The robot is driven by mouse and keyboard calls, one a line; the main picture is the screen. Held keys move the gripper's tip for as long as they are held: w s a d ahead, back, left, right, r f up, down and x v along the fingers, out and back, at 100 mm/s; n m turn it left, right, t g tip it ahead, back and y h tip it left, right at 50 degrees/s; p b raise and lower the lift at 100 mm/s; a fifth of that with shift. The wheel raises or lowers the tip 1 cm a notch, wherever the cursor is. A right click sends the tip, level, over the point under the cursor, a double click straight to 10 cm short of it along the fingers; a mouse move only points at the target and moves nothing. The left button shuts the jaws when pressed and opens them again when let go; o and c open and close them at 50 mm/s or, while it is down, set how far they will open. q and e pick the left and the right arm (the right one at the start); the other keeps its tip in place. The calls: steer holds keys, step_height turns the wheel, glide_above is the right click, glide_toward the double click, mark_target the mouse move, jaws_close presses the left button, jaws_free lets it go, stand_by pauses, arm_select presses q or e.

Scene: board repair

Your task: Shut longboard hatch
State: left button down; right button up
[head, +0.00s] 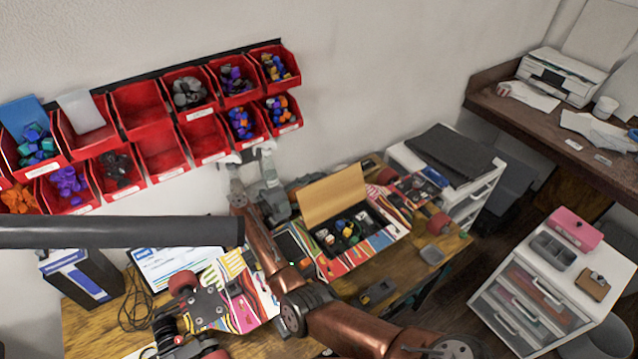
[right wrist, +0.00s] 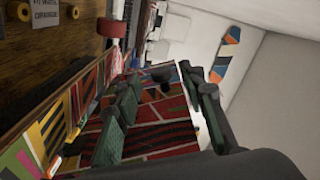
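The longboard (head: 365,245) lies on the wooden workbench with a striped, colourful deck. Its hatch lid (head: 333,196) stands raised at the back edge of the opening, tan inner face showing. The open compartment (head: 350,232) holds several small coloured parts. My right gripper (head: 280,203) is behind and left of the lid, partly hidden. In the right wrist view its two green-padded fingers (right wrist: 162,82) are apart, with a red-striped surface beyond and between them. Whether they touch the lid cannot be told. My left gripper is not in view.
Red wall bins (head: 210,140) with coloured parts hang behind the bench. A white drawer unit (head: 455,185) stands right of the longboard.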

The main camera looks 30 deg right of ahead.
steer(key=shift+d, duration=0.95)
steer(key=shift+w, duration=0.1)
jaws_close()
